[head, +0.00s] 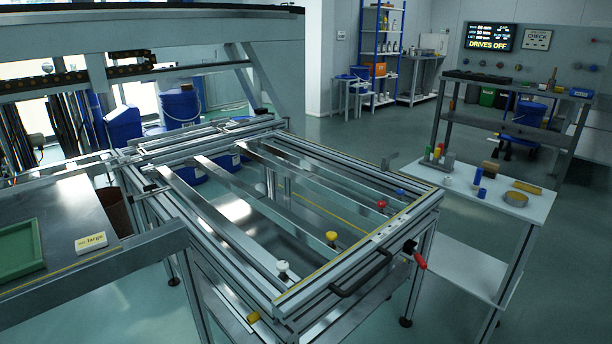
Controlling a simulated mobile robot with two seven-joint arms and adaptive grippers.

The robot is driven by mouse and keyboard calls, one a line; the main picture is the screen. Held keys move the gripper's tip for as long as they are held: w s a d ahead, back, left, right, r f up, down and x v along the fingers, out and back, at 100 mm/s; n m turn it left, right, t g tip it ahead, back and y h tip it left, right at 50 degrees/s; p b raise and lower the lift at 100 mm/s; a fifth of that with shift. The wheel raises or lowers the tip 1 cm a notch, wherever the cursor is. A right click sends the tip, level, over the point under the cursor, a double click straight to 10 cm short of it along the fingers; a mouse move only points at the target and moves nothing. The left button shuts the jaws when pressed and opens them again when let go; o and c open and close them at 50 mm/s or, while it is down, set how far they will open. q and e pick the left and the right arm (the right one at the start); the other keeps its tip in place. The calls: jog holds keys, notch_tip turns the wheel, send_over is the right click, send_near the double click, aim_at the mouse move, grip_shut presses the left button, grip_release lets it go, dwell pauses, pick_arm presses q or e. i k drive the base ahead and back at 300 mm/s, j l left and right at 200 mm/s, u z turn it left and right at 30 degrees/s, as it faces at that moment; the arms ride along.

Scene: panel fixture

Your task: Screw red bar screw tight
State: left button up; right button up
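The red bar screw (382,204) has a red knob and sits near the right end of one of the metal bars, by the front-right rail of the panel fixture (362,262). It looks upright; whether it is tight or loose cannot be told. Similar screws with a white knob (282,266), a yellow knob (331,237) and a blue knob (400,192) stand along the same rail. Neither my left nor my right gripper is in view, and nothing touches the red screw.
A black handle (361,275) and a red-gripped lever (420,262) stick out from the fixture's front side. A white side table (468,190) with small parts stands to the right. A bench with a green tray (18,250) is at left. Floor between fixture and side table is clear.

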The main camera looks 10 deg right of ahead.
aim_at(381, 204)
jog(key=i+l+z, duration=0.1)
jog(key=l, duration=0.35)
jog(key=i+l+z, duration=0.1)
jog(key=l, duration=0.3)
jog(key=i+l+z, duration=0.1)
jog(key=i+l, duration=0.2)
jog(key=l, duration=0.1)
